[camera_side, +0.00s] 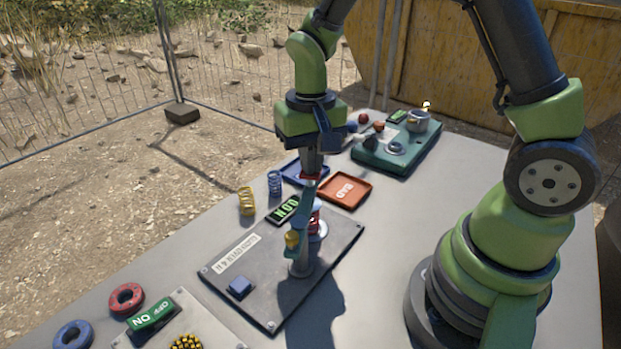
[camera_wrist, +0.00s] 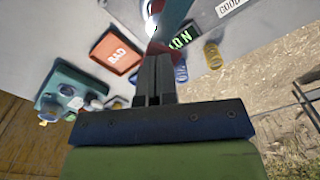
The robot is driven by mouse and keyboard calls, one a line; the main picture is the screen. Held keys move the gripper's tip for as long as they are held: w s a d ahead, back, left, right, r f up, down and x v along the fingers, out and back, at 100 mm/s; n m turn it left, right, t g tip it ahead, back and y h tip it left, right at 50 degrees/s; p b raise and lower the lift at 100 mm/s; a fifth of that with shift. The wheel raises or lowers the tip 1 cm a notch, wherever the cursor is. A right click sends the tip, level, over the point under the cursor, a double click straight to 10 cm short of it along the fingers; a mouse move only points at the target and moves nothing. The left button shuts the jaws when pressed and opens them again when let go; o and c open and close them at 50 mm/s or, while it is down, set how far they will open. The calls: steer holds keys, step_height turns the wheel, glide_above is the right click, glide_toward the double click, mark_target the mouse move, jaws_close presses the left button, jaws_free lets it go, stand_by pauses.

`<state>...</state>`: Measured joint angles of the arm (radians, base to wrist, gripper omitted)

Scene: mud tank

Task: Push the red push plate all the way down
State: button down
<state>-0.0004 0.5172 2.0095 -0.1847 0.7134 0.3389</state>
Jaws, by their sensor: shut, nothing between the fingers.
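The red push plate (camera_side: 311,177) sits at the top of a teal lever (camera_side: 303,208) that stands on a dark grey board (camera_side: 265,295). My gripper (camera_side: 312,168) is shut and points down, with its fingertips right at the plate from above; I cannot tell whether they touch it. In the wrist view the shut fingers (camera_wrist: 154,68) hide most of the plate, and only a red edge (camera_wrist: 156,47) shows past their tips.
A teal box (camera_side: 385,160) stands behind. The table right of the board is clear.

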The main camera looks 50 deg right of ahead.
steer(key=shift+f, duration=0.95)
steer(key=shift+r, duration=0.1)
stand_by(0.5)
steer(key=shift+r, duration=4.3)
steer(key=shift+s+r, duration=0.15)
steer(key=shift+r, duration=0.2)
steer(key=s+a+r+n+t+y, duration=0.2)
steer(key=s+r+t, duration=0.5)
steer(key=s, duration=0.7)
step_height(320, 180, up, 2)
steer(key=shift+a, duration=0.35)
